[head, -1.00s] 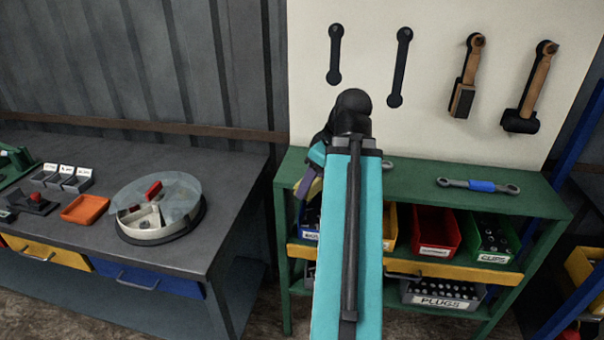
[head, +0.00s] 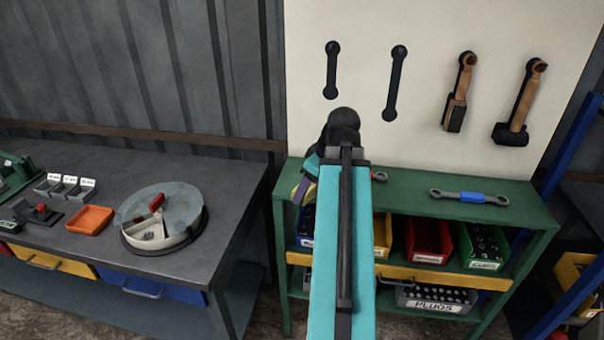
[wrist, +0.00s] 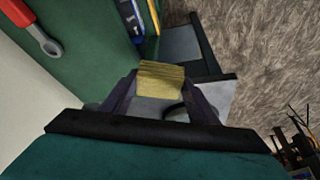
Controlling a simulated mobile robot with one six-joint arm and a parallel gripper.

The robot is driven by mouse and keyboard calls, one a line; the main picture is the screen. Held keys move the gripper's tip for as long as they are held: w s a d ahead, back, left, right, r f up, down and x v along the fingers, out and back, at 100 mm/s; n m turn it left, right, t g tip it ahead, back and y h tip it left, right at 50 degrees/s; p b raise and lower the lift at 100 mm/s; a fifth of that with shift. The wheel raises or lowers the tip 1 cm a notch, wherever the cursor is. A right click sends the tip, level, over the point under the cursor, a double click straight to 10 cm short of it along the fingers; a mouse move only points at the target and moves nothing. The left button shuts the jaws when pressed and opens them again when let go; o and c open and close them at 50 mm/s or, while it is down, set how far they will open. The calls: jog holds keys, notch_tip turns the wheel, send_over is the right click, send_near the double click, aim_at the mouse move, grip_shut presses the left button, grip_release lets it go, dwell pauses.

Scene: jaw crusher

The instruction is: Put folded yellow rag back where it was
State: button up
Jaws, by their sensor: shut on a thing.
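My gripper (head: 303,186) is at the left end of the green shelf unit, mostly hidden behind my teal arm in the head view. In the wrist view my gripper (wrist: 160,90) is shut on the folded yellow rag (wrist: 160,76), a small yellow block between the two dark fingers. The rag shows only as a small yellowish patch in the head view. In the wrist view, it appears beside the green shelf top (wrist: 85,45), with grey surfaces and floor beyond it. I cannot tell its height.
A red-handled wrench (wrist: 35,28) and a blue-handled wrench (head: 470,196) lie on the shelf top. Bins fill the shelf below. Tools hang on the white board (head: 430,60). The grey bench (head: 225,205) at left holds a round tray (head: 163,217), an orange tray (head: 90,220) and small boxes.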

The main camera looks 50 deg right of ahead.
jog(key=w+d+p, duration=0.1)
jog(key=w+d, duration=0.1)
jog(key=w+d+p, duration=0.1)
jog(key=w+d, duration=0.1)
jog(key=w, duration=0.1)
jog(key=w+d+f, duration=0.1)
jog(key=w+d, duration=0.2)
jog(key=shift+p, duration=0.4)
jog(key=shift+w+d, duration=0.3)
jog(key=shift+w, duration=0.1)
jog(key=shift+w+d+f+p, duration=0.1)
jog(key=shift+w+p, duration=0.05)
jog(key=shift+p, duration=0.2)
jog(key=shift+f+p, duration=0.4)
jog(key=shift+f, duration=0.3)
jog(key=shift+f+p, duration=0.35)
jog(key=shift+f, duration=0.65)
jog(key=shift+f, duration=0.15)
jog(key=o, duration=0.9)
jog(key=shift+o, duration=0.2)
